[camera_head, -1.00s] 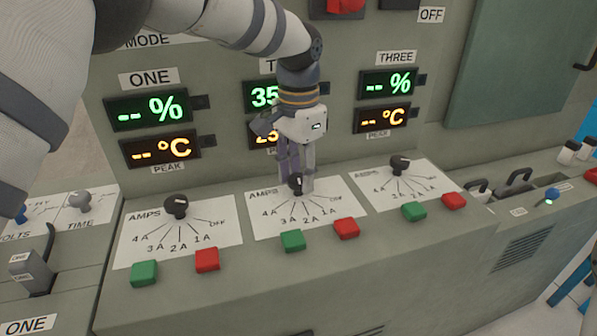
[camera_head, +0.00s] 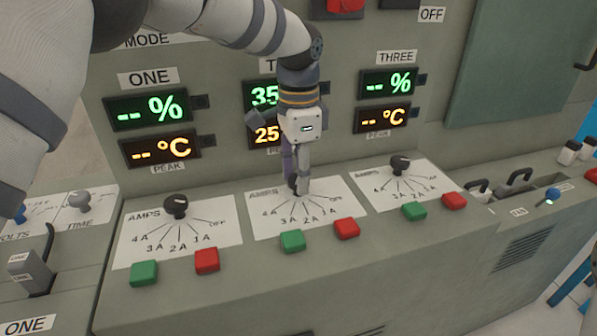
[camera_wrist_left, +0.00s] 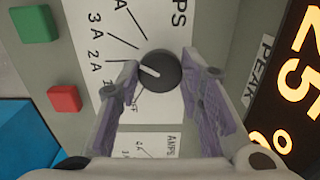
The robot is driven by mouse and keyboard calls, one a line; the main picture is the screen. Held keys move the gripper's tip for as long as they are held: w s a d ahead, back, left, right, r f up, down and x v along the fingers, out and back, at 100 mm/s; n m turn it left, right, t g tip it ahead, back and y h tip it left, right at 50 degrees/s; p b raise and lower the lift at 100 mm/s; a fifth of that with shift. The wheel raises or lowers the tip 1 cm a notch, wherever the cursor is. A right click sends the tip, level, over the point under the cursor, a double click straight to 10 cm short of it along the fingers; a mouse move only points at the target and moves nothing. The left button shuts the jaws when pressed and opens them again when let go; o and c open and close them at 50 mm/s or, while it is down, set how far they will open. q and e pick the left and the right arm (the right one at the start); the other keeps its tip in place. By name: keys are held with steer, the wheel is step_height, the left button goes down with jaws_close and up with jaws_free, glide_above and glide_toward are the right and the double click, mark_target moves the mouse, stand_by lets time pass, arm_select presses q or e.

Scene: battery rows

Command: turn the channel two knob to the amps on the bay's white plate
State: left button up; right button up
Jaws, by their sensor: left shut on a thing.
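The channel two knob (camera_wrist_left: 162,74) is round and black with a white pointer line. It stands on the middle white AMPS plate (camera_head: 337,212), marked 4A, 3A, 2A, 1A and OFF. My left gripper (camera_head: 299,189) points down at this knob, its purple-grey fingers hiding most of it in the head view. In the left wrist view the gripper (camera_wrist_left: 160,78) has a finger on either side of the knob and is shut on it. The pointer aims left and slightly up in that view, roughly toward the 2A label. My right gripper is not in view.
Channel one's knob (camera_head: 176,205) and channel three's knob (camera_head: 400,164) stand on plates to either side. Green (camera_head: 293,240) and red (camera_head: 347,228) buttons sit just in front of the middle plate. Lit displays (camera_head: 266,134) are close behind my gripper.

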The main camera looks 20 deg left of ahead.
arm_select(q)
steer(key=o, duration=1.2)
steer(key=shift+c, duration=0.2)
step_height(320, 180, up, 12)
